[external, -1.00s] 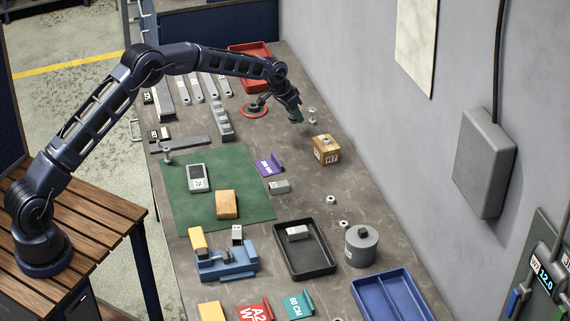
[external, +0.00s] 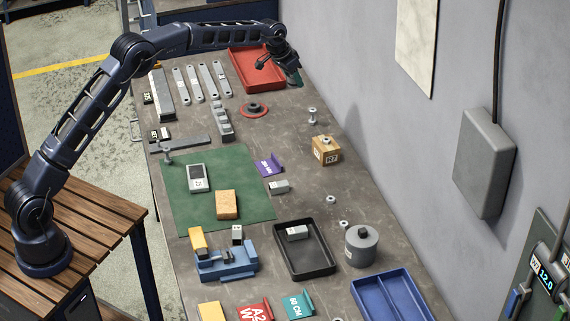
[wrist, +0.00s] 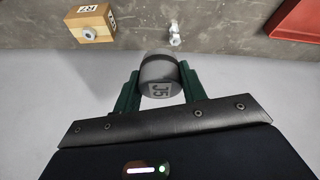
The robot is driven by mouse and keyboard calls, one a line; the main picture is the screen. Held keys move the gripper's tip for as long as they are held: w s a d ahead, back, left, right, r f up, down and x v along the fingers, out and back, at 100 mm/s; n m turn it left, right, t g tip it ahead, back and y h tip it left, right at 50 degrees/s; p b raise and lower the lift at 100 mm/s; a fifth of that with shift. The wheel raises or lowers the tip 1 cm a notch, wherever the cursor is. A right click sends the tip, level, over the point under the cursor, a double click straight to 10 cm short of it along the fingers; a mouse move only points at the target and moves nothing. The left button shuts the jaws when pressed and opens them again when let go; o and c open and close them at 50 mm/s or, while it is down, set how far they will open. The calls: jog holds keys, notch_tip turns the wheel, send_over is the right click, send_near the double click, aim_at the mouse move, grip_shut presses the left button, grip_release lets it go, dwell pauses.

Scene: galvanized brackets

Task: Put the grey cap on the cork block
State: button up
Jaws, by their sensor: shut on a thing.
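A grey cap (wrist: 160,75), a short dark cylinder marked J5, sits between the green fingers of my gripper (wrist: 158,88) in the wrist view. My gripper (external: 294,78) is shut on it, raised over the far end of the bench, beside the red tray. The cap can hardly be made out in the external view. The cork block (external: 228,205) lies on the green mat (external: 180,222), far from my gripper and nearer the camera. Its top looks bare.
A wooden block marked R7 (external: 326,151) with a metal nut on top and a bolt (external: 312,115) stand near the wall. A red tray (external: 245,62) is at the far end. A grey meter (external: 198,178) and blue vise (external: 225,262) flank the cork block.

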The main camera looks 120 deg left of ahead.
jog(key=w+d+r+m, duration=0.1)
jog(key=d+r, duration=0.2)
jog(key=d, duration=0.8)
jog(key=w+d+r+m, duration=0.1)
jog(key=d+r+m, duration=0.1)
jog(key=d, duration=0.8)
jog(key=m+t+h, duration=0.1)
jog(key=m+h, duration=0.1)
send_over(231, 201)
jog(key=s, duration=0.2)
jog(key=f, duration=2.1)
jog(key=shift+w+d+f, duration=0.2)
jog(key=shift+d+f, duration=0.1)
jog(key=shift+d, duration=0.05)
jog(key=shift+f, duration=0.1)
jog(key=o, duration=1)
jog(key=shift+m, duration=0.3)
jog(key=v, duration=1.2)
jog(key=shift+s+d, duration=0.1)
jog(key=shift+s, duration=0.1)
